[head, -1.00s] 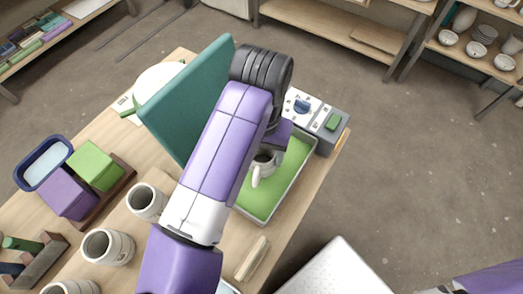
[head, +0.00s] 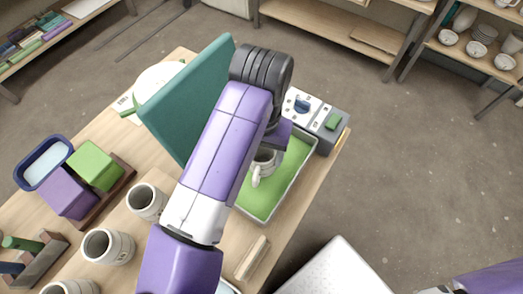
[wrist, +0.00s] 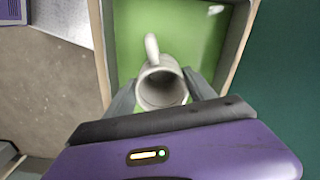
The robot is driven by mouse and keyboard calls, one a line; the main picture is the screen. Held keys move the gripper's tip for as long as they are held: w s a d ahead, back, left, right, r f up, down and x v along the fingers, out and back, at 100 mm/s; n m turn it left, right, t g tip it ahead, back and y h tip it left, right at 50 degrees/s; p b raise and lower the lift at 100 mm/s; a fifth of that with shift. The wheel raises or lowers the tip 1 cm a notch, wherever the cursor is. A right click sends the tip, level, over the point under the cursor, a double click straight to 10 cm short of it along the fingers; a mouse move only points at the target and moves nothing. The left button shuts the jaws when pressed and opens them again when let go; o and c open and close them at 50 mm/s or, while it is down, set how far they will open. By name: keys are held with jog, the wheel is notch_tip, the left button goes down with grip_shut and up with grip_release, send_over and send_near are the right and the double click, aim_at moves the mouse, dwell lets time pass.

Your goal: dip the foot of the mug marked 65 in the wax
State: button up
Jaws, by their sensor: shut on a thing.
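A pale grey mug (head: 263,167) is upright in my gripper, over the green wax in a rectangular metal tray (head: 236,209). In the wrist view the mug (wrist: 161,88) shows its open mouth, with its handle toward the top of the picture. My gripper (wrist: 162,92) is shut on it, one finger on each side. The green wax (wrist: 205,55) surrounds the mug in that view. The mug's foot is hidden, so I cannot tell whether it touches the wax. No number can be read on it.
Other mugs (head: 107,247) stand at the table's left front. A teal panel (head: 187,98) stands close to the left of my arm. A grey control box (head: 318,120) adjoins the tray's far end. A pale block (head: 252,258) lies near the table's right edge.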

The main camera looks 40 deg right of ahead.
jog(key=shift+r, duration=0.15)
jog(key=shift+r+p, duration=0.95)
jog(key=shift+p, duration=0.05)
dwell(1.1)
notch_tip(320, 180, up, 8)
jog(key=p, duration=0.6)
jog(key=shift+f, duration=0.25)
